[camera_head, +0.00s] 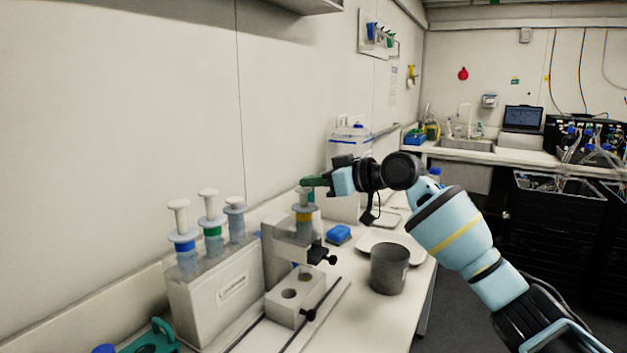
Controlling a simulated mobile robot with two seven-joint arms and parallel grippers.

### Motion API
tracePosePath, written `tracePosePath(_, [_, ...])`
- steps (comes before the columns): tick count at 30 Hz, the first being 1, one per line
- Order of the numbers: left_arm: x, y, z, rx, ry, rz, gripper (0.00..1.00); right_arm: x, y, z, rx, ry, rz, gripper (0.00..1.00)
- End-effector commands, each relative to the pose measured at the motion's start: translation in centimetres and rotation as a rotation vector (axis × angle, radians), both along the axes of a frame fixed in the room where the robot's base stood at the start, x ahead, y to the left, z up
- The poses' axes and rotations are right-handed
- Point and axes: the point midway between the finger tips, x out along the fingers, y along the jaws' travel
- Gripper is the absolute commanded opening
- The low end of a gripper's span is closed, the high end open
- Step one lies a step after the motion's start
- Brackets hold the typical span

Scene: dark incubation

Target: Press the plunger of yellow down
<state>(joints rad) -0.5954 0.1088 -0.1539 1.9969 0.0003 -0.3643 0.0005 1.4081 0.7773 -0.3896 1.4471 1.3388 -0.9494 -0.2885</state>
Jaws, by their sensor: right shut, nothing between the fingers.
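The syringe with the yellow band (303,217) stands upright in a grey holder (283,255) at the middle of the bench. A pale flange shows just above the band, and the plunger top is partly hidden by my gripper. My right gripper (308,182) comes in from the right. It is shut and empty, with its dark green fingertips right over the top of this syringe. I cannot tell whether they touch the plunger. My left gripper is not in view.
A white rack (216,296) at the left holds syringes with blue (185,246), green (212,231) and greyish-blue (235,209) collars, plungers up. The wall is close behind.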

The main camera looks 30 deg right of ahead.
Motion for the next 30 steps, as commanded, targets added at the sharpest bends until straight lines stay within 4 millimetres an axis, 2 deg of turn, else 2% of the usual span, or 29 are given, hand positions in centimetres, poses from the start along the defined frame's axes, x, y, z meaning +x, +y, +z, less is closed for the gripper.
tracePosePath(8, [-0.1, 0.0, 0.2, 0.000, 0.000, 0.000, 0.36, 0.0, 0.1, -2.3, 0.001, 0.001, 0.001, 0.00])
tracePosePath(20, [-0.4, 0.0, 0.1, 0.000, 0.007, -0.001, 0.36, -0.3, -0.2, -2.3, -0.001, 0.000, 0.000, 0.00])
tracePosePath(30, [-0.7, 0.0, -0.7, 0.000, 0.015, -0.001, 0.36, -4.3, -2.6, -1.3, -0.004, 0.001, -0.001, 0.00])
